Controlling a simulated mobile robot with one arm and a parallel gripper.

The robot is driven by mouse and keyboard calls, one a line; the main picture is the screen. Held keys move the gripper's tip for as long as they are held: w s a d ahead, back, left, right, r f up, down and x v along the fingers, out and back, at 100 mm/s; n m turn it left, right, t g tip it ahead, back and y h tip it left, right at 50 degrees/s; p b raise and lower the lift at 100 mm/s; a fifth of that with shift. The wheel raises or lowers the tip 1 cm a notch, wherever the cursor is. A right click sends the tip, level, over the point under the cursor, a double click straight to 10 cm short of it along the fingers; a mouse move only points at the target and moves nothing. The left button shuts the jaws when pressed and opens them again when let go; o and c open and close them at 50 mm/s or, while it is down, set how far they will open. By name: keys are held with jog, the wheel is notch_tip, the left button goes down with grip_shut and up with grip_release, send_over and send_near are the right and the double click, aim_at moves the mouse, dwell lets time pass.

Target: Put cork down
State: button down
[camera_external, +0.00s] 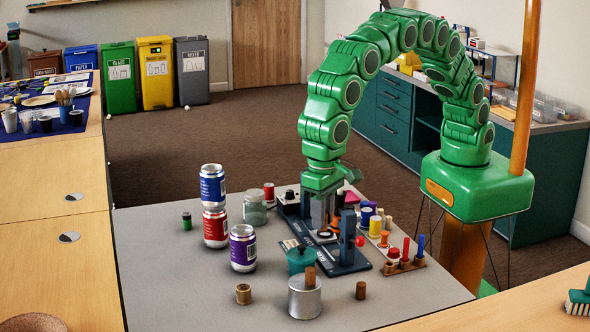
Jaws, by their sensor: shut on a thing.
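My gripper (322,222) points down at the end of the green arm, low over the dark blue stand and board in the middle of the grey table. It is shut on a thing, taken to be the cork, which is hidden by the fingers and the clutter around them. I cannot tell whether the held thing touches anything below. A small brown cylinder (361,290) stands alone on the grey table top (190,290), right of a metal pot.
Three cans, red (215,228), purple (243,248) and blue (213,185), stand left of my gripper with a glass jar (255,210). The metal pot (305,301) and teal pot (301,260) are in front. Coloured pegs and spools crowd the right.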

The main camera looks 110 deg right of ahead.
send_over(300, 279)
jog(key=shift+a+f, duration=0.1)
jog(key=shift+f, duration=4.85)
jog(key=shift+f, duration=0.1)
jog(key=c, duration=1)
grip_release()
jog(key=shift+r, duration=0.2)
jog(key=shift+r, duration=5.95)
